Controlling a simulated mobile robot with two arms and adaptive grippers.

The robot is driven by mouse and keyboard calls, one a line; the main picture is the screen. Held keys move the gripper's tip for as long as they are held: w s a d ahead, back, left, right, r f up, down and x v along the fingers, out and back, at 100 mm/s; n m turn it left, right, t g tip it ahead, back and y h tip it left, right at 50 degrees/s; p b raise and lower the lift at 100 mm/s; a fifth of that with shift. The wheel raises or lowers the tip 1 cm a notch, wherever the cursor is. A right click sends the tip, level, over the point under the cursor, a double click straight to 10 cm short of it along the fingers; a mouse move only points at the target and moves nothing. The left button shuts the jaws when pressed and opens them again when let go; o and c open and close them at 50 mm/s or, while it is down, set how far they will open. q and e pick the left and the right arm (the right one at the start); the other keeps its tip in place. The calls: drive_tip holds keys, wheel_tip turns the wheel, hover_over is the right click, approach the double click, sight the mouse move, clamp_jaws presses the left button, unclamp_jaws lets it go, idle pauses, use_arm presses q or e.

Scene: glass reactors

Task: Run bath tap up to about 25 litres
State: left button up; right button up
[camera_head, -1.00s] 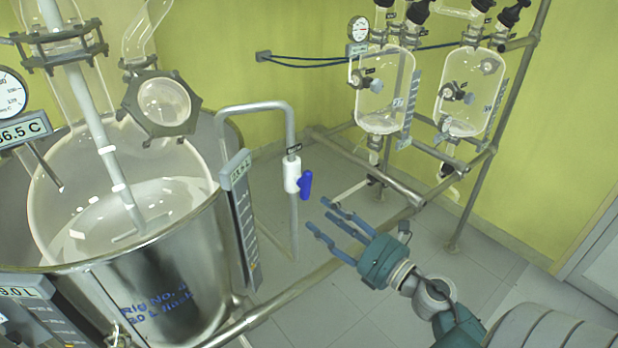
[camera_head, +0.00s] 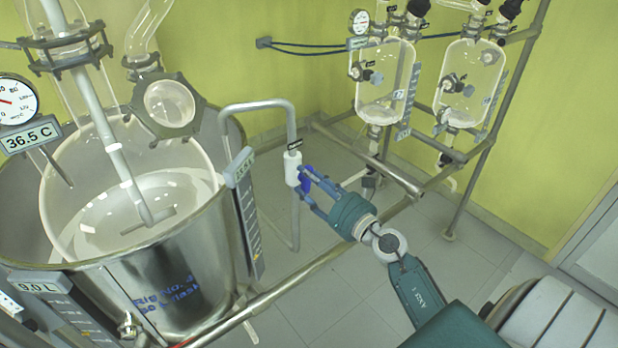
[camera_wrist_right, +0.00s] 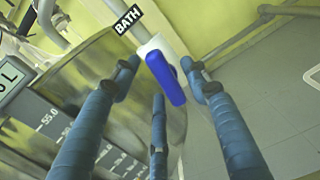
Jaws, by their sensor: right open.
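The bath tap has a white valve body (camera_head: 292,168) on a grey bent pipe and a blue lever (camera_head: 307,179). In the right wrist view the blue lever (camera_wrist_right: 166,78) hangs tilted below the label reading BATH (camera_wrist_right: 127,19). My right gripper (camera_head: 306,186) is open, its fingers reaching around the blue lever; I cannot tell whether they touch it. The fingers (camera_wrist_right: 158,85) also show in the right wrist view, spread on either side of the lever. The bath's level scale (camera_head: 247,215) stands at the vessel's right side; its display is too small to read surely. My left gripper is not in view.
The steel bath vessel (camera_head: 165,285) with a glass flask inside stands at left. A display reads 36.5 C (camera_head: 30,137) and another reads 9.0 L (camera_head: 40,284). Two glass vessels (camera_head: 385,85) hang on a pipe frame behind. A low rail (camera_head: 300,277) crosses the floor.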

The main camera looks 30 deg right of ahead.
drive_tip(key=shift+w, duration=0.25)
drive_tip(key=c, duration=1.1)
